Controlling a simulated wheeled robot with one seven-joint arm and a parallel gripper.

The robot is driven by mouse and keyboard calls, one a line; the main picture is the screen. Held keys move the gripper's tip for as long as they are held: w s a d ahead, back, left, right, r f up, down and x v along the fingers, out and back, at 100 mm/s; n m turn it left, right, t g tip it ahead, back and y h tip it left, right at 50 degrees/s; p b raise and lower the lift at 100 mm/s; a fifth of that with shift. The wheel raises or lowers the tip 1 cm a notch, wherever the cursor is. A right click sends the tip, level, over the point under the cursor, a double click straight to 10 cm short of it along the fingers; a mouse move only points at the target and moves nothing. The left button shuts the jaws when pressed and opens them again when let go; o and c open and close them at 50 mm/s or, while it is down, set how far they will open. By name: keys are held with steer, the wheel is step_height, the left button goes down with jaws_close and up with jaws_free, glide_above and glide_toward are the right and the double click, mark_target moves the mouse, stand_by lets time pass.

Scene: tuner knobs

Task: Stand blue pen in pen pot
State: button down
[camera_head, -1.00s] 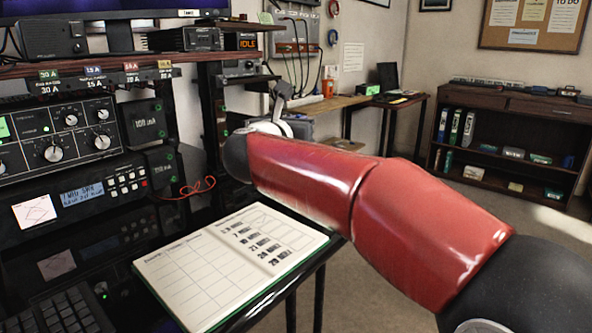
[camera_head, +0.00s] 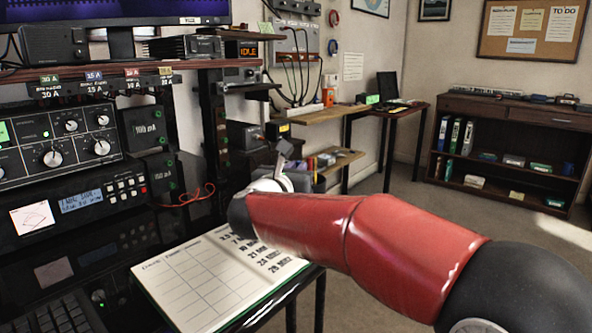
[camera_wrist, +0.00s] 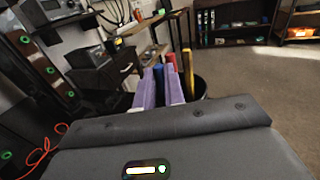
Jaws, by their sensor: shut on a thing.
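In the wrist view my gripper (camera_wrist: 160,93) shows as two pale purple fingers beyond its dark body. A slim blue thing, taken as the blue pen (camera_wrist: 159,75), shows between the fingers and is held there; its lower part is hidden. A yellow upright thing (camera_wrist: 187,70) and a red one stand close behind the right finger. A dark rounded rim (camera_wrist: 201,87) shows beside them; I cannot tell whether it is the pen pot. In the head view my red arm reaches left, and the fingertips and pen cannot be made out.
An open logbook (camera_head: 215,275) lies on the desk below my arm. The radio rack (camera_head: 65,150) stands at left. A wooden bench (camera_head: 320,114) and a lower shelf with small coloured items (camera_head: 328,158) are behind my wrist. The floor (camera_head: 400,195) at right is clear.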

steer(key=c, duration=1.8)
jaws_free()
steer(key=shift+o, duration=0.2)
steer(key=shift+r+p, duration=0.15)
steer(key=shift+p, duration=0.2)
steer(key=b+v, duration=0.2)
steer(key=v, duration=1)
